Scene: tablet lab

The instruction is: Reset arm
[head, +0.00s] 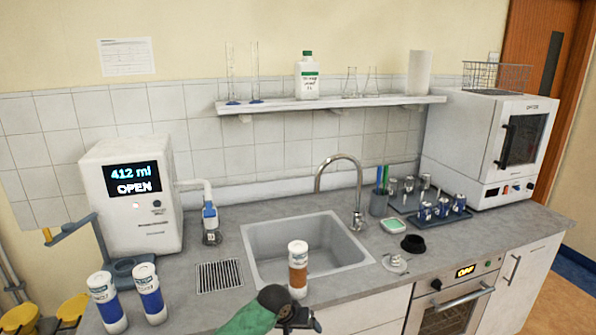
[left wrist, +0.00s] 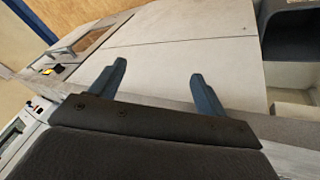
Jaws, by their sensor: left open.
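My left gripper (head: 298,320) is at the bottom middle of the head view, in front of the counter's front edge. In the left wrist view its two fingers (left wrist: 158,72) are spread wide with nothing between them, and pale cabinet fronts (left wrist: 185,45) lie beyond. A white bottle with a brown band (head: 298,268) stands upright at the front of the sink, just above the gripper in the head view. I cannot tell whether the gripper touches it; the wrist view shows no bottle between the fingers. My right gripper is in neither view.
Two white bottles with blue bands (head: 150,293) stand at the counter's left front. A water dispenser (head: 130,195) reads "412 ml OPEN". The sink (head: 265,235) and faucet (head: 345,160) are in the middle. A rack of small jars (head: 438,213) and an oven (head: 455,298) are at the right.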

